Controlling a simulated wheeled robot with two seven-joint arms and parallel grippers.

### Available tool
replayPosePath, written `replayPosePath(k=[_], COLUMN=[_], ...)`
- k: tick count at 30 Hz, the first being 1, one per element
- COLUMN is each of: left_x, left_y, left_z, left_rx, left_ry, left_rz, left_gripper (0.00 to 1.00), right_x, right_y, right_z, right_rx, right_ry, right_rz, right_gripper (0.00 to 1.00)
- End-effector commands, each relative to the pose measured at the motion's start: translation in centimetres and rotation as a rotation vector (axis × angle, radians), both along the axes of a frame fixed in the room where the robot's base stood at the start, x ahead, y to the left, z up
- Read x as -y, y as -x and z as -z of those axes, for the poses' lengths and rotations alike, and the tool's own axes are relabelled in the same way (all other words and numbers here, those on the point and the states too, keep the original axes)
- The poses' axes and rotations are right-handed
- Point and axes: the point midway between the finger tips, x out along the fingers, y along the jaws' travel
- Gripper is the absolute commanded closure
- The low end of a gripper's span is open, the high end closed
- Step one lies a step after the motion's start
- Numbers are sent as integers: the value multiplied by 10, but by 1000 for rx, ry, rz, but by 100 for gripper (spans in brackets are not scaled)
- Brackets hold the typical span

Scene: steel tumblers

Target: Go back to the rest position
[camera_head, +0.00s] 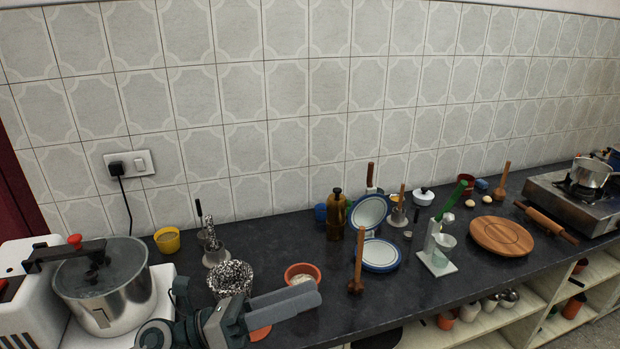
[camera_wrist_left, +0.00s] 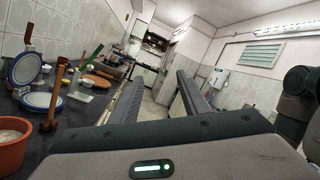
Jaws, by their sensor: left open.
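My left gripper (camera_head: 314,293) is at the bottom of the head view, over the front part of the dark counter (camera_head: 300,240). Its two grey fingers point right. In the left wrist view the fingers of my left gripper (camera_wrist_left: 158,80) stand apart with nothing between them, only the far room behind. An orange bowl (camera_head: 302,273) with pale contents is just behind the fingers. A speckled metallic container (camera_head: 231,278) is behind the wrist. My right gripper shows in neither view.
A large steel pot (camera_head: 105,290) stands at the left. A wooden masher (camera_head: 357,262), a blue-rimmed plate (camera_head: 378,255) and a brown bottle (camera_head: 336,215) stand right of the gripper. Farther right are a round wooden board (camera_head: 501,236) and a stove (camera_head: 573,203). Shelves lie below the counter.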

Motion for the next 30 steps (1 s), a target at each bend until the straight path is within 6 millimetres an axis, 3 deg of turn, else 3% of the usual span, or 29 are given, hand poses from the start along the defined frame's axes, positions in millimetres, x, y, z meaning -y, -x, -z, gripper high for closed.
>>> replayPosePath(k=[5,8,11,16,20,24,30], left_x=[-36,-68,-102,-159,-194,-219,-228], left_y=[-24,-40,-52,-58,-42,-2,81], left_z=[-27,-24,-7,53,115,190,276], left_rx=[-284,-459,-640,-964,-1218,-1495,-1843], left_ry=[364,553,731,1009,1196,1368,1526], left_rz=[-182,-290,-402,-609,-779,-978,-1258], left_gripper=[58,58,58,58,58,58,58], right_x=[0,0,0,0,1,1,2], right_y=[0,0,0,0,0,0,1], right_z=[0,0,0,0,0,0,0], right_rx=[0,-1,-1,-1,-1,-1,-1], right_ry=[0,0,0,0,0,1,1], right_rz=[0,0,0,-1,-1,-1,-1], right_gripper=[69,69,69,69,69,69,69])
